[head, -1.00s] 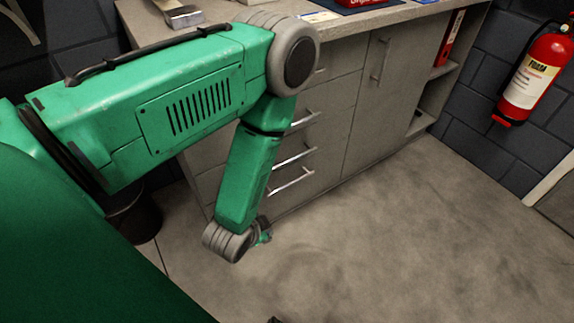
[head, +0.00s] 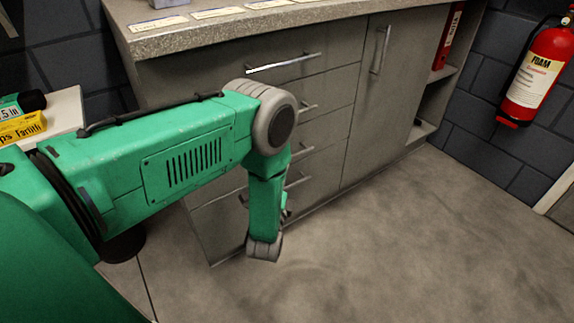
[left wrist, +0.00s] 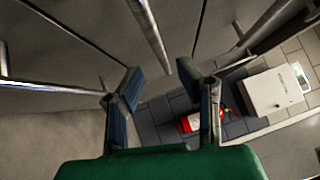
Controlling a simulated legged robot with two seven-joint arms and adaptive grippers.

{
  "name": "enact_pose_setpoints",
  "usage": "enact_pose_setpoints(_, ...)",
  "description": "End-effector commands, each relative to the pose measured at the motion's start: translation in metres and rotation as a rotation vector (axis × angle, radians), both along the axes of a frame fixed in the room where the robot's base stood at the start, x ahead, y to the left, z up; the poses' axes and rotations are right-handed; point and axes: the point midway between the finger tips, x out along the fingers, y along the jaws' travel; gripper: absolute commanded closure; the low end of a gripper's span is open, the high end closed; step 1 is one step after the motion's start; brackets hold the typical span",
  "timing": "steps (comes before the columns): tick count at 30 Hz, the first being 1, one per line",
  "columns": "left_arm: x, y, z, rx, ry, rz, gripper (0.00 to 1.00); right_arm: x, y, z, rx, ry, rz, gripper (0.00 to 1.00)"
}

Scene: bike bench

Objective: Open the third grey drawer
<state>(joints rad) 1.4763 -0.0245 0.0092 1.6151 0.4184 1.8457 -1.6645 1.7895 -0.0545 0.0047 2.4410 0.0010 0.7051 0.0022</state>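The grey drawers form a stack in a cabinet, all looking shut. The third grey drawer (head: 330,130), counted from the top, has a bar handle (head: 303,153) partly hidden by my left arm. My left gripper is mostly hidden behind its own wrist in the head view, low in front of the drawer stack. In the left wrist view the left gripper (left wrist: 161,73) is open and empty. A bar handle (left wrist: 150,35) lies just beyond and between its fingertips; I cannot tell which drawer it belongs to or whether they touch. My right gripper is not in view.
A worktop (head: 230,35) overhangs the drawers. A tall cupboard door (head: 385,105) stands right of them. A fire extinguisher (head: 537,75) hangs on the right wall. A dark bin (head: 125,243) stands at the left. The floor (head: 420,240) is clear in front and right.

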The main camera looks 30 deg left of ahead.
Motion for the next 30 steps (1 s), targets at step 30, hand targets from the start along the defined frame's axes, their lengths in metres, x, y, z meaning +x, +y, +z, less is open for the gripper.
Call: enact_pose_setpoints(30, 0.050, 0.020, 0.007, -0.001, 0.003, -0.002, 1.00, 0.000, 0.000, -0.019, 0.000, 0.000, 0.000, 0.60)
